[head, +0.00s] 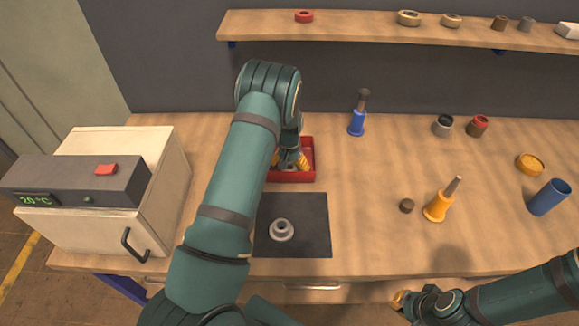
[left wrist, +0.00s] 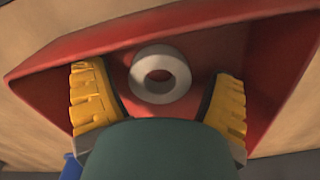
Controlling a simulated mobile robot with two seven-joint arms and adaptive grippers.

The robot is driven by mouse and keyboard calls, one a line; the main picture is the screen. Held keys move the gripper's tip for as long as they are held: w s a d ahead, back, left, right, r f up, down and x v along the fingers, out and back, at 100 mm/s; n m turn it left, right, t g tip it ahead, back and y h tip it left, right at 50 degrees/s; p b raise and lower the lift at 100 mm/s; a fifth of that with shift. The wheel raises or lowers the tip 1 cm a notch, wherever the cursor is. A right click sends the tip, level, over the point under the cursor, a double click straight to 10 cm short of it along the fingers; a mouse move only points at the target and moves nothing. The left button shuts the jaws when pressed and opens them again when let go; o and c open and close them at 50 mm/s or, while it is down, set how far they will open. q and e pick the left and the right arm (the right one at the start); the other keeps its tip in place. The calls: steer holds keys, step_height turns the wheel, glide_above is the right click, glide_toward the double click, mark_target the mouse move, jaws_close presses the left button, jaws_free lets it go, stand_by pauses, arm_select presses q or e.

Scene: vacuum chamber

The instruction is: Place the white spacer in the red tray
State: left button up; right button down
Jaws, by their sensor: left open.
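The white spacer (left wrist: 182,73) is a thick ring; in the left wrist view it rests in the red tray (left wrist: 265,75). In the head view the red tray (head: 312,160) stands on the bench behind the dark mat, partly covered by my left arm. My left gripper (head: 290,161) is over the tray, pointing down. Its yellow fingers stand apart on both sides of the spacer with gaps, so the left gripper (left wrist: 160,105) is open. The spacer is hidden in the head view. My right gripper (head: 402,300) is low at the bench's front edge, its fingers unclear.
A grey flanged ring (head: 281,238) lies on the dark mat (head: 310,215). A white oven-like box (head: 95,225) stands left. A shelf (head: 360,28) runs along the back.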

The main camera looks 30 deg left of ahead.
arm_select(q)
steer(key=shift+r, duration=0.1)
steer(key=shift+r, duration=0.25)
step_height(320, 180, up, 12)
steer(key=p, duration=0.1)
steer(key=shift+f, duration=0.15)
stand_by(0.4)
